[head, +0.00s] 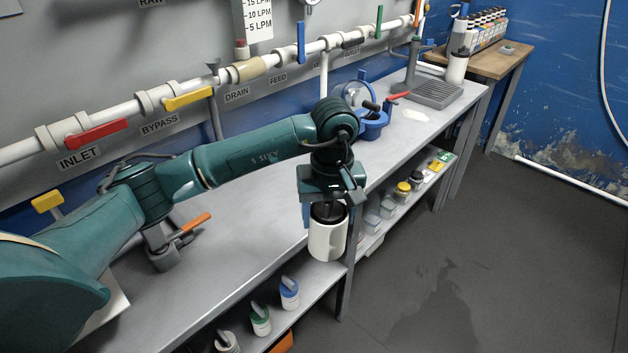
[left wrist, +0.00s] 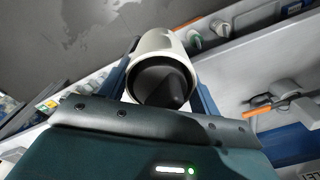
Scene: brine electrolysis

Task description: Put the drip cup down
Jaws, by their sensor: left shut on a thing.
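The white drip cup (head: 327,241) with a dark inside hangs upright below my left gripper (head: 328,212). The gripper is shut on it, and the cup is at the front edge of the grey bench (head: 240,262). I cannot tell whether its base touches anything. In the left wrist view the cup (left wrist: 158,42) shows its white rim and dark opening between the blue fingers of the left gripper (left wrist: 163,85). My right gripper is not in view.
A pipe with a red valve handle (head: 97,134) and a yellow one (head: 188,98) runs behind the bench. A blue device (head: 372,124) and a grey drip rack (head: 436,94) stand farther back. Small containers, including a blue-lidded one (head: 289,293), stand on the lower shelf. The right floor is clear.

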